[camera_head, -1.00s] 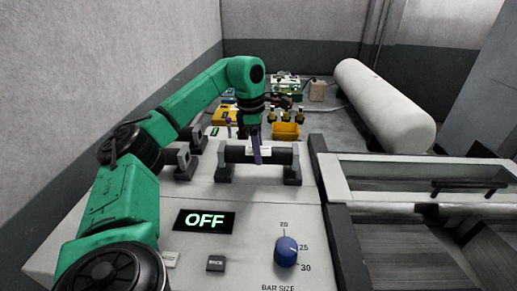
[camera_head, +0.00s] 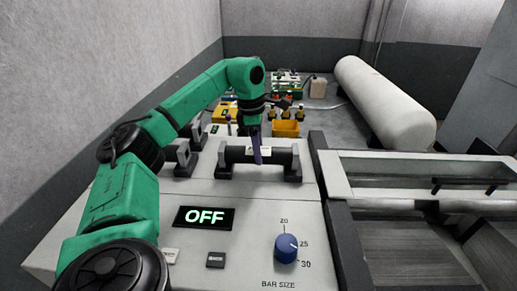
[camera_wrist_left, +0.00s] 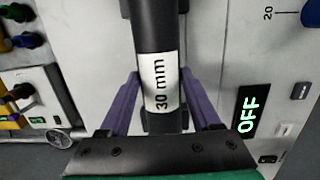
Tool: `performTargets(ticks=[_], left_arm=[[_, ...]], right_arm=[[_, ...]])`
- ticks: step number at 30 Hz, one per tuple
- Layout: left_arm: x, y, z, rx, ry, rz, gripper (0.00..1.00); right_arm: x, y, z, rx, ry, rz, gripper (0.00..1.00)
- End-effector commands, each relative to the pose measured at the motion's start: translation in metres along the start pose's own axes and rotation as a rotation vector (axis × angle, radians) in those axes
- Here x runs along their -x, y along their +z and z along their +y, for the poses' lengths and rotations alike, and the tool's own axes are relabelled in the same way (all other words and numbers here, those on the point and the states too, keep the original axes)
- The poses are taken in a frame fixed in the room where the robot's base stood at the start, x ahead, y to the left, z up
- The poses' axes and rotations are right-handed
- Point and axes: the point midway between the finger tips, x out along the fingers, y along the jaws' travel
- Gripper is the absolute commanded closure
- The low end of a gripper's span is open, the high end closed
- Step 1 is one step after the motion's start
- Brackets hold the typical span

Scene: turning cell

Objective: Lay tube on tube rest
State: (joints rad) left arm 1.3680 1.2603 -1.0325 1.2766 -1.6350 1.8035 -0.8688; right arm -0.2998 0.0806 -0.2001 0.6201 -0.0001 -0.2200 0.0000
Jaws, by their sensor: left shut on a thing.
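A dark tube (camera_head: 281,156) with a white label lies level across the two dark uprights of the tube rest (camera_head: 292,174) on the grey panel top. Whether it fully bears on both uprights I cannot tell. In the left wrist view the tube (camera_wrist_left: 158,30) shows a label reading 30 mm. My left gripper (camera_head: 257,155) points down over the tube's middle, with its purple fingers closed on either side of it. The fingers (camera_wrist_left: 160,100) also show beside the label in the left wrist view. My right gripper is out of view.
Another grey bracket (camera_head: 184,158) stands left of the rest. The front panel has an OFF display (camera_head: 204,217) and a blue bar-size knob (camera_head: 286,249). A machine bed (camera_head: 425,180) lies right.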

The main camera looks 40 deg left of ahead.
Motion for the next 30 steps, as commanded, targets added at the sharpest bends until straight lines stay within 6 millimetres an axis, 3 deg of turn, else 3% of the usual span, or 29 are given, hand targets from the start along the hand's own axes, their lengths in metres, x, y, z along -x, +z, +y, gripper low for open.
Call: performTargets(ticks=[14,15,17,18,30], left_arm=[[-0.0011,0.0,0.0002,0.0,0.001,-0.001,1.0],[-0.0011,0.0,0.0002,0.0,0.001,-0.001,0.28],[-0.0011,0.0,0.0002,0.0,0.001,-0.001,0.05],[-0.0011,0.0,0.0002,0.0,0.001,-0.001,0.01],[-0.002,-0.0004,0.0001,0.0,0.0,0.001,0.0]], right_arm=[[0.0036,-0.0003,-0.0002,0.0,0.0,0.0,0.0],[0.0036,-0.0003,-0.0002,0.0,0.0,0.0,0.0],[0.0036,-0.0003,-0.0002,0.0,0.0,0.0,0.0],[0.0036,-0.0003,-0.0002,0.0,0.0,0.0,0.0],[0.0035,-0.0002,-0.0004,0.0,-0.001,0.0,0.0]])
